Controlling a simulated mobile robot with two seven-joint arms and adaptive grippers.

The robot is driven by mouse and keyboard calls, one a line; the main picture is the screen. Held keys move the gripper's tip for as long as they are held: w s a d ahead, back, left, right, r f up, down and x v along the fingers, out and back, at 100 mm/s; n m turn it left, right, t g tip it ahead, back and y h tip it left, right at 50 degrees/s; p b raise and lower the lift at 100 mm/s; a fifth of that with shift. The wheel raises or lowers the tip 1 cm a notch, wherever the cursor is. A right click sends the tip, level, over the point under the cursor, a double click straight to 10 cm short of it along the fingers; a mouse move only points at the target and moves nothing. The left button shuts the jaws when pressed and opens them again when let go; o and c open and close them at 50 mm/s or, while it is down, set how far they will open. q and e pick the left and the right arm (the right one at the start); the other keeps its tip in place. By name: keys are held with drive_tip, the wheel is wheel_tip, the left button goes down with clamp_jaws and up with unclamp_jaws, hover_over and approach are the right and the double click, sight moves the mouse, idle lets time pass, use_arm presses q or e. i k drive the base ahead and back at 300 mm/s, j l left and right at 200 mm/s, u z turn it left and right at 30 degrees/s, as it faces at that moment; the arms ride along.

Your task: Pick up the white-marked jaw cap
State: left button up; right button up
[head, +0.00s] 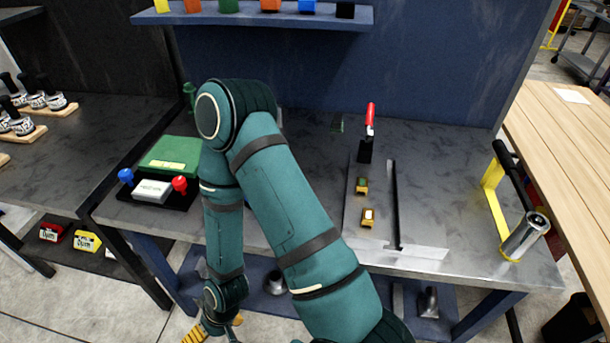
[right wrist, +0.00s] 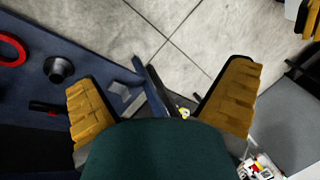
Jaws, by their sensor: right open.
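The white-marked jaw cap (head: 368,217) is a small yellow block with a white top patch. It sits on the metal plate of the fixture on the bench, in front of a similar green-marked cap (head: 362,186). My right gripper (head: 213,330) hangs low at the bottom edge of the head view, in front of the bench and well to the left of the cap. In the right wrist view its yellow fingers (right wrist: 165,85) are spread apart with nothing between them. The cap does not show in that view.
A red-handled clamp (head: 370,118) stands behind the caps. A dark rail (head: 394,205) runs to their right. A yellow bracket with a metal cylinder (head: 520,238) stands at the bench's right end. A green box (head: 172,155) and a button panel are at the left. My arm crosses the bench's middle.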

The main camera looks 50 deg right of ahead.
sight(367, 219)
drive_tip(key=z, duration=2.25)
